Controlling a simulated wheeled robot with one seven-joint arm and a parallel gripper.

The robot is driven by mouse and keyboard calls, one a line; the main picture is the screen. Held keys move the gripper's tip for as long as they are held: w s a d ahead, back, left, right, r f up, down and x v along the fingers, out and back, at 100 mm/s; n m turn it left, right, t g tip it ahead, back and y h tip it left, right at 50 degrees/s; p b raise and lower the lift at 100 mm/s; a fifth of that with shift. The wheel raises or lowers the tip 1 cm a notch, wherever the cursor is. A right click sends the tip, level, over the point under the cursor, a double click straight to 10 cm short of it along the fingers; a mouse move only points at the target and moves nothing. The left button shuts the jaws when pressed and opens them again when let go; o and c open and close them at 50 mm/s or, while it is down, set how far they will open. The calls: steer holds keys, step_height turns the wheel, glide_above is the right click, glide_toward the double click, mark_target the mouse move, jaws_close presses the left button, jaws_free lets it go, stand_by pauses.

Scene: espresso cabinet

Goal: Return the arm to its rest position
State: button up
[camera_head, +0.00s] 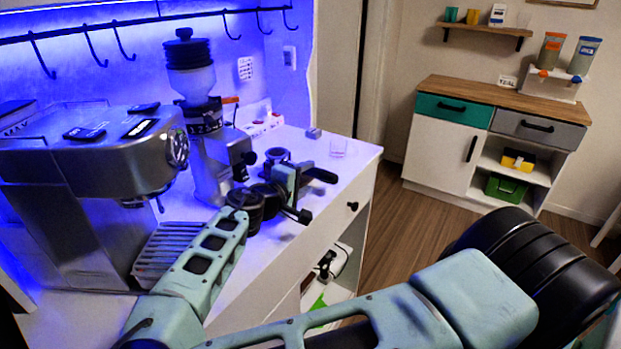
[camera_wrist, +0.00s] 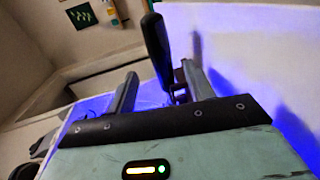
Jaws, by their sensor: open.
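My arm (camera_head: 200,265) reaches from the bottom of the head view over the white counter. My gripper (camera_head: 290,185) is over the counter's right part, beside a black handle (camera_head: 320,174). In the wrist view my gripper (camera_wrist: 160,88) has its two fingers apart. A dark handle (camera_wrist: 156,48) shows beyond and between them, closer to the right finger; I cannot tell whether it touches. My gripper partly hides what the handle belongs to.
The espresso machine (camera_head: 90,160) stands at left, the grinder (camera_head: 195,110) behind my arm. Hooks (camera_head: 90,45) hang above. A cabinet (camera_head: 440,140) stands across the open wooden floor (camera_head: 400,240).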

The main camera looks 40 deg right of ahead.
steer(key=b+v, duration=0.1)
steer(key=v, duration=0.7)
steer(key=shift+s+a+r+b, duration=0.1)
steer(key=shift+s+a+b, duration=0.05)
steer(key=shift+a+b, duration=0.15)
